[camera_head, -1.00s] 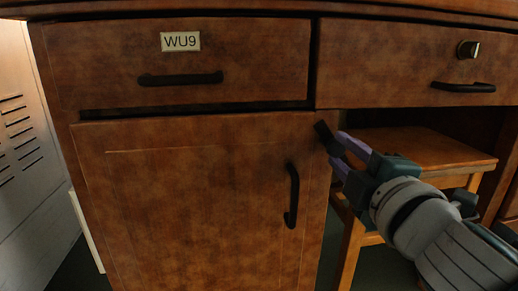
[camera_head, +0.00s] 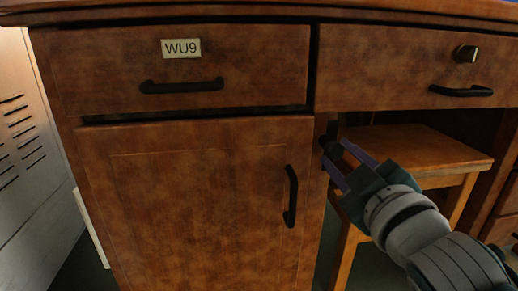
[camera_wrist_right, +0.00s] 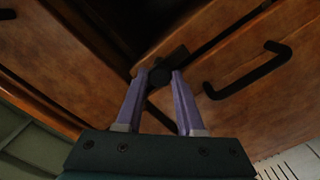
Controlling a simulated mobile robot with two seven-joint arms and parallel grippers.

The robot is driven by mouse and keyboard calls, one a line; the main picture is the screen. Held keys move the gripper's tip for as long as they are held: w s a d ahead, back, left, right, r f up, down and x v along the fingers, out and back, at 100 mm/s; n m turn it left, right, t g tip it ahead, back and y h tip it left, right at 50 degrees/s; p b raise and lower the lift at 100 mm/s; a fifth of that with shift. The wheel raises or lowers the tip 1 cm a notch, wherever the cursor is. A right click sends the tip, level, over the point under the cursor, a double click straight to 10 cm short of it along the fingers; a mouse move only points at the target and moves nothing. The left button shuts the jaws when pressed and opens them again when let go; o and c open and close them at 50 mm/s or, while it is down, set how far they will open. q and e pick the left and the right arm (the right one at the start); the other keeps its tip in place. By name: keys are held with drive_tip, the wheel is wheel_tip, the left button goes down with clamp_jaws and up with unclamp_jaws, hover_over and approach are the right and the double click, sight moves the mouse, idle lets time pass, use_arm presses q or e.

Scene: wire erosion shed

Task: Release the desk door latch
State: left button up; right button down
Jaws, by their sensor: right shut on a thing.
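The desk door (camera_head: 200,200) is a brown wooden panel with a black vertical handle (camera_head: 291,196), below a drawer labelled WU9. The latch (camera_head: 330,136) is a small dark piece at the door's upper right, on the desk's post. My right gripper (camera_head: 335,157) reaches up to it from the lower right and is shut on it. In the right wrist view, the dark latch (camera_wrist_right: 168,63) sits between the tips of my purple fingers (camera_wrist_right: 163,78), which partly hide it. My left gripper is not in view.
The WU9 drawer (camera_head: 250,65) and a right drawer (camera_head: 400,65) with a lock run above. A wooden stool or chair (camera_head: 420,150) stands in the knee space behind my right gripper. A grey vented cabinet (camera_head: 25,170) stands at the left.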

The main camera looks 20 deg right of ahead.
idle(0.4)
drive_tip(key=c, duration=0.5)
unclamp_jaws()
drive_tip(key=shift+r, duration=0.1)
